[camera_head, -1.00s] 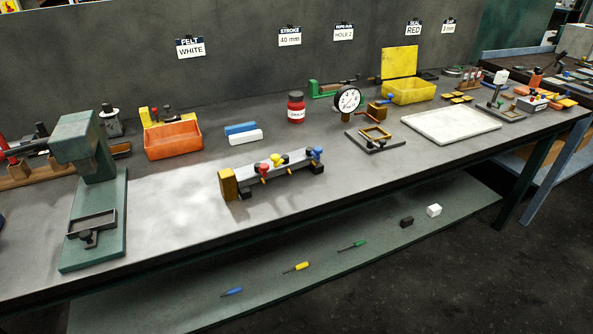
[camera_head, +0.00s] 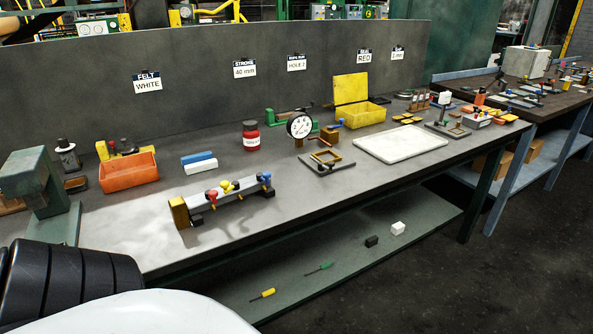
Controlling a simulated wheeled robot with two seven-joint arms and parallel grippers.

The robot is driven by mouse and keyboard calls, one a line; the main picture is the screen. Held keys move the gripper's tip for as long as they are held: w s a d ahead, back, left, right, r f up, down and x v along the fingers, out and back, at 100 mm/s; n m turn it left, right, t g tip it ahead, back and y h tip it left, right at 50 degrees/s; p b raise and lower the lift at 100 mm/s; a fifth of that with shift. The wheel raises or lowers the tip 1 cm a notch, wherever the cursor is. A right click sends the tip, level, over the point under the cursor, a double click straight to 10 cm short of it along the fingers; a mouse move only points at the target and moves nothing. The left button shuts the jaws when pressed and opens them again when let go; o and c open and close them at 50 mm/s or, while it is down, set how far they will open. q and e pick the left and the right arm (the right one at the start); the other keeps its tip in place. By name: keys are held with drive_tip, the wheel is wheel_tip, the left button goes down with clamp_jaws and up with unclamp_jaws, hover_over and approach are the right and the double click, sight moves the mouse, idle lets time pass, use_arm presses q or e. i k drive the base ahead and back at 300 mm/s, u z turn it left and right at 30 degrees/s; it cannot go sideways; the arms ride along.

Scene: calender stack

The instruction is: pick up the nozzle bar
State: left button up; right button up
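The nozzle bar (camera_head: 228,199) appears to be the long grey bar with red, yellow and blue knobs near the front edge of the bench (camera_head: 300,222). It has a brass-coloured block at its left end and rests on dark supports. Nothing of mine touches it. Part of my own body, black ribbed and white, fills the lower left corner. Neither of my grippers shows in the view.
An orange bin (camera_head: 128,174), a blue block (camera_head: 198,158), a white block (camera_head: 201,166), a red jar (camera_head: 251,136) and a dial gauge (camera_head: 300,126) stand behind the bar. A green press (camera_head: 35,180) stands left. A white plate (camera_head: 400,144) lies right.

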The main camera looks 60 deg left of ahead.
sight(183, 210)
drive_tip(key=z, duration=0.1)
drive_tip(key=i, duration=1.35)
drive_tip(key=u, duration=3.45)
